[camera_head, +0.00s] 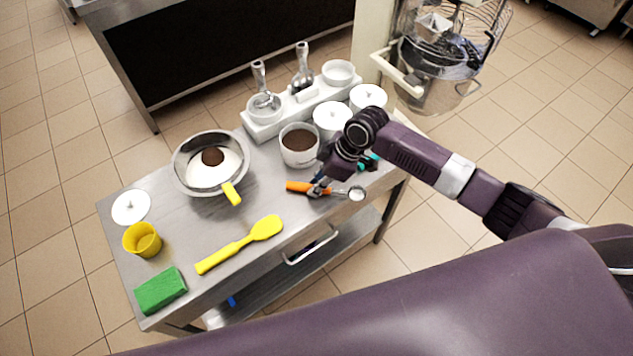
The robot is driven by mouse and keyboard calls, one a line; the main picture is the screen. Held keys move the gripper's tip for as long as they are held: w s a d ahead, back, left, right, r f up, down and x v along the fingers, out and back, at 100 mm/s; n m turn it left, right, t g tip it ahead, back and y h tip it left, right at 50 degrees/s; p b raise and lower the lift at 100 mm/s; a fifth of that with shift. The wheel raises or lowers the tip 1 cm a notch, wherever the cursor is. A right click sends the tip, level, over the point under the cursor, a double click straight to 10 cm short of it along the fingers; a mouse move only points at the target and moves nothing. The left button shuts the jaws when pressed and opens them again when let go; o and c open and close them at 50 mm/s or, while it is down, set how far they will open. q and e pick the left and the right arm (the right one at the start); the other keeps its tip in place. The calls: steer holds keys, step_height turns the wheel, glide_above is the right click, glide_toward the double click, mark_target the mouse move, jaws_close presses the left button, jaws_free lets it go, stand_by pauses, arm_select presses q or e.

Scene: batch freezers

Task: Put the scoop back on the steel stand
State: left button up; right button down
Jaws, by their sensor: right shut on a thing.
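The scoop (299,186) has an orange handle and a small round metal head (356,193). It lies level at or just above the steel table top near the front right edge; I cannot tell whether it touches. My right gripper (318,189) comes down from above and is shut on the scoop between handle and head, partly hiding it. A teal and dark item (370,162) shows behind my right gripper, mostly hidden. I cannot clearly make out a steel stand; it may be behind my arm. My left gripper is out of view.
On the steel table (185,233) are a steel pan (181,182), a yellow spatula (240,244), a yellow cup (142,240), a green sponge (161,291) and a brown-filled bowl (298,157). A white rack (262,132) and lidded pots (331,118) line the back.

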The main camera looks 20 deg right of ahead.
mark_target(334, 190)
steer(key=shift+f, duration=0.1)
steer(key=c, duration=2.3)
jaws_free()
steer(key=o, duration=0.5)
steer(key=shift+c, duration=0.2)
steer(key=shift+r, duration=0.25)
steer(key=shift+d+r, duration=0.25)
steer(key=shift+r, duration=0.1)
steer(key=b+v, duration=0.1)
steer(key=v, duration=1)
steer(key=shift+b, duration=0.3)
steer(key=shift+a, duration=0.15)
